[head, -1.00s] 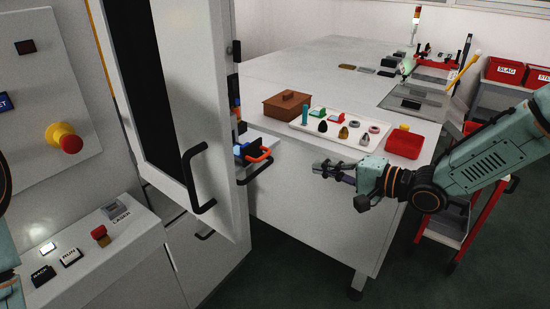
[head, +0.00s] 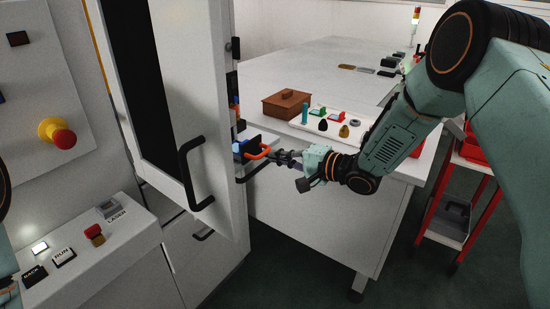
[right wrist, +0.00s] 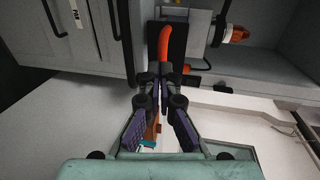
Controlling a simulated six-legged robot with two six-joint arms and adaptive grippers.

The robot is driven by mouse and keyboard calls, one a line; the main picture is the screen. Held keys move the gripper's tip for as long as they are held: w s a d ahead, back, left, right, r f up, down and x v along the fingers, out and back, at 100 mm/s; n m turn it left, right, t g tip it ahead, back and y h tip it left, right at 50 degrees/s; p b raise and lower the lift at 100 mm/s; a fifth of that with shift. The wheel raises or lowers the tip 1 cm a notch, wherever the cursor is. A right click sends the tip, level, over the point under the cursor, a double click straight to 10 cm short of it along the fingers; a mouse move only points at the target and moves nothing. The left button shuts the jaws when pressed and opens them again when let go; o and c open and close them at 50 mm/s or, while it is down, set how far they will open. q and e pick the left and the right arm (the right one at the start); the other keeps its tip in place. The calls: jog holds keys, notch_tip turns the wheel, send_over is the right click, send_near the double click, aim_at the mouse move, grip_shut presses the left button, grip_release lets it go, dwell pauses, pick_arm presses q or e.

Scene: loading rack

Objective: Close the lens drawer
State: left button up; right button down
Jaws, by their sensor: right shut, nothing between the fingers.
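The lens drawer, as far as I can tell, is the small blue-and-black unit (head: 244,150) with an orange handle (head: 262,153), sticking out from the machine's side just right of the big open door. In the right wrist view the orange handle (right wrist: 165,45) stands straight ahead of the fingertips. My right gripper (head: 280,157) is shut and empty, its tips close to the handle; I cannot tell whether they touch. The right gripper also shows in the wrist view (right wrist: 160,88). My left gripper is out of view; only bits of that arm show at the left edge.
The white machine door (head: 200,110) with a black handle stands open left of the drawer. A bench (head: 320,205) holds a brown box (head: 286,105) and a white tray (head: 296,123) of small parts. A red trolley (head: 455,215) stands right. A button panel (head: 90,250) is front left.

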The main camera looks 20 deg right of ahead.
jog(key=shift+w+a, duration=0.25)
jog(key=shift+a, duration=0.1)
jog(key=shift+w+d+f, duration=0.1)
jog(key=shift+w, duration=0.1)
